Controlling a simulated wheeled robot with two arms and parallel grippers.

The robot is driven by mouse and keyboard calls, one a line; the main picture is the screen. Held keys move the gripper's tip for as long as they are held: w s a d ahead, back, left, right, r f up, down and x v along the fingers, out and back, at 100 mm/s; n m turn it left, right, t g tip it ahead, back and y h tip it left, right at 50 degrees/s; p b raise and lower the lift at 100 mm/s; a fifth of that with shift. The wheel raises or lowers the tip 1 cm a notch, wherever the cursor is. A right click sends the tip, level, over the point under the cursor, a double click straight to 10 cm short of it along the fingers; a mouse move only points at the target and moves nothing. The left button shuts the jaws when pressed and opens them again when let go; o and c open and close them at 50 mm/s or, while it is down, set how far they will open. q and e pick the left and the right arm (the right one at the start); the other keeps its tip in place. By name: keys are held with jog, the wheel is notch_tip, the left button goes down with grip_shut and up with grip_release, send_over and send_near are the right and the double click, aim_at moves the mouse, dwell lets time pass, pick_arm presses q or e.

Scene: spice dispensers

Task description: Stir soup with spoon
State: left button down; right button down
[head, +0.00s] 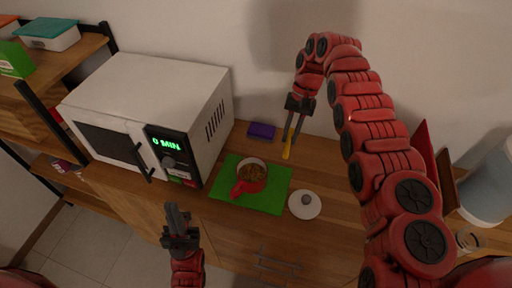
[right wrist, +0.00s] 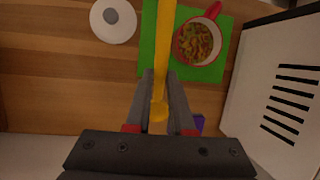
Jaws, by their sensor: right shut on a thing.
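A red pot of soup (head: 250,178) with a red handle stands on a green mat (head: 272,203) on the wooden counter. It also shows in the right wrist view (right wrist: 197,41). My right gripper (head: 294,131) is shut on a yellow spoon (head: 288,151), behind and to the right of the pot in the head view. The spoon (right wrist: 163,60) runs between the fingers in the right wrist view and extends past their tips; its far end is cut off there. My left gripper (head: 178,212) is empty in front of the microwave; its finger gap is not clear.
A white lid (head: 305,204) with a grey knob lies right of the mat. A white microwave (head: 150,108) stands left of it, and a purple box (head: 262,131) sits behind. A large light-blue container (head: 489,187) is at the far right.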

jog(key=s+a+f+m+g+y+p, duration=0.1)
jog(key=s+a+m+y, duration=0.2)
jog(key=a+y, duration=0.3)
jog(key=shift+s+f+m+g, duration=0.35)
jog(key=shift+s+m+g, duration=0.05)
jog(key=shift+m, duration=0.4)
jog(key=shift+y, duration=0.3)
